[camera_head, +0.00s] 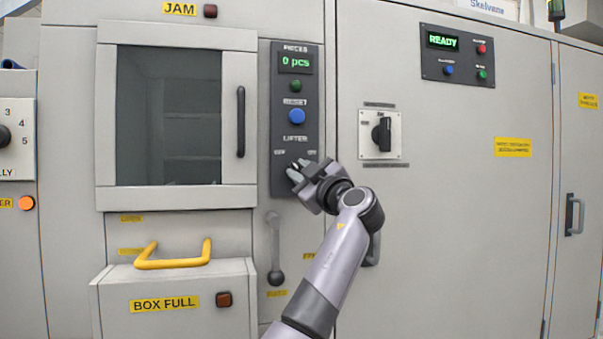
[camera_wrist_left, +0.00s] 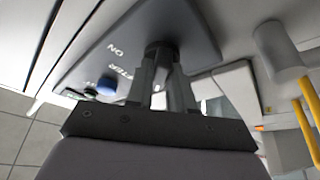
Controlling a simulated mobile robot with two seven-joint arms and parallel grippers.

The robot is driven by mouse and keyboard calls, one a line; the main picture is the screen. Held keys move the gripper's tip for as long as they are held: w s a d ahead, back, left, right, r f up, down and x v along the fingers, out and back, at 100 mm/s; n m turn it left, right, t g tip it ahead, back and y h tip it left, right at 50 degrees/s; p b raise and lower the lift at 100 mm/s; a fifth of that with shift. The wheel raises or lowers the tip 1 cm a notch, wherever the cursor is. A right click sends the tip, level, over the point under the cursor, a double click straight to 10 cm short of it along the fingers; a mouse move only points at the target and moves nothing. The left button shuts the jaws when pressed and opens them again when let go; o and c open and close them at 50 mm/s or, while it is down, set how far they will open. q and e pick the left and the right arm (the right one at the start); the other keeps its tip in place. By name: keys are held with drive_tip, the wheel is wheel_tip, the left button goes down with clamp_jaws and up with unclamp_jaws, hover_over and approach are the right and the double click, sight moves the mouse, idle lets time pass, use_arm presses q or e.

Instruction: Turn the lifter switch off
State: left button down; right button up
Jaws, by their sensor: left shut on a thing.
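The lifter switch sits low on the dark control panel (camera_head: 284,110), under the word LIFTER. In the head view my left gripper (camera_head: 297,171) covers it. In the left wrist view the switch shows as a round black knob (camera_wrist_left: 161,49) between the fingertips of my left gripper (camera_wrist_left: 163,68), which is shut on it. An ON label is printed beside the knob in that view. Two small labels flank the switch in the head view. Which way the knob points is hidden by the fingers. My right gripper is not in view.
Above the switch are a blue button (camera_head: 297,115), a green button (camera_head: 296,86) and a display (camera_head: 296,62) reading 0 pcs. A grey lever (camera_head: 275,250) hangs below the panel. A black rotary switch (camera_head: 382,134) is to the right. A yellow-handled box (camera_head: 172,300) juts out lower left.

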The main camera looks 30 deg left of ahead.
use_arm(q)
drive_tip(key=c, duration=1.1)
unclamp_jaws()
drive_tip(key=shift+d, duration=0.1)
drive_tip(key=v, duration=0.7)
